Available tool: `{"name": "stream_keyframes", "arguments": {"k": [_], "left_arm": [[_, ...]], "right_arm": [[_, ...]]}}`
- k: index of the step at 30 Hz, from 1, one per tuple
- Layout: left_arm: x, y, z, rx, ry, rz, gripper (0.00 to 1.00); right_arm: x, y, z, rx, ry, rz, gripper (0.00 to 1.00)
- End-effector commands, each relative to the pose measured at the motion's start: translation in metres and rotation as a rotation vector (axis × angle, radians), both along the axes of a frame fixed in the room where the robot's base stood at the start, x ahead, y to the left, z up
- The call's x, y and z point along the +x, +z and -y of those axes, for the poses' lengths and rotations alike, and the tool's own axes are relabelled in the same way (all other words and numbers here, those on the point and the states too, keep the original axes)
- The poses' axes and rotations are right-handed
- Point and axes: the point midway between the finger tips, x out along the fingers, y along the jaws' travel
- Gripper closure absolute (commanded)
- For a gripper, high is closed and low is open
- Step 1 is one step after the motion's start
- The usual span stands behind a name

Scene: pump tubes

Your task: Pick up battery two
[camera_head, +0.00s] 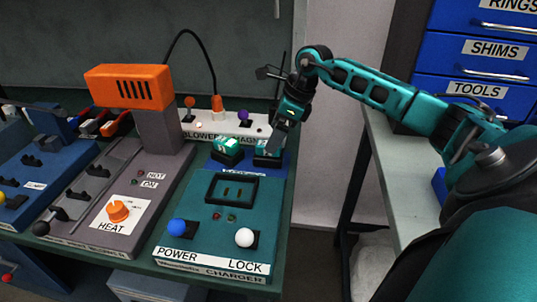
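Two small green-topped batteries stand side by side on a blue holder (283,165) behind the charger. The left battery (227,147) is in plain view. The right battery (267,149) is partly covered by my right gripper. No readable number shows on either one. My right gripper (273,143) comes in from the right and points down at the right battery. Its fingers are small and dark here, so I cannot tell if they are around the battery or just above it. My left gripper is not in view.
The teal charger (195,237) has an empty dark slot, a blue POWER knob and a white LOCK knob. The grey heat station (90,215) with its orange head (130,87) stands to the left. A switch strip (226,125) lies behind. Blue drawers (470,70) stand at right.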

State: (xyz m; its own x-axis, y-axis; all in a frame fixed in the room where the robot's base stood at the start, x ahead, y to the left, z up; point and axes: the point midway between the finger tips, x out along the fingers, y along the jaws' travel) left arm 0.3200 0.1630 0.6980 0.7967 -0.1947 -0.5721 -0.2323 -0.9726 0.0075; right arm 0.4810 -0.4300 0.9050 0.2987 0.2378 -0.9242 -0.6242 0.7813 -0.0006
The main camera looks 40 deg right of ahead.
Motion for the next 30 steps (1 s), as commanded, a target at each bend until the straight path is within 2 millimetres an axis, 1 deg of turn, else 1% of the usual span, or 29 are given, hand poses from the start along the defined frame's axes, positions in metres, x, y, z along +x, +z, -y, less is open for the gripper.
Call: {"name": "stream_keyframes", "arguments": {"k": [10,13,20,30], "left_arm": [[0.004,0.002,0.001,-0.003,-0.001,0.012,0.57],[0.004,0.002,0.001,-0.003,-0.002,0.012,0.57],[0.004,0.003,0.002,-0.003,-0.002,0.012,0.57],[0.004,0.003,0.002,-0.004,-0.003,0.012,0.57]], "right_arm": [[0.014,-0.043,-0.009,0.004,0.0,0.0,0.11],[0.016,-0.048,-0.011,0.001,0.0,0.0,0.11],[0.016,-0.049,-0.011,0.0,0.0,0.0,0.12],[0.016,-0.048,-0.011,0.001,0.0,0.0,0.44]]}}
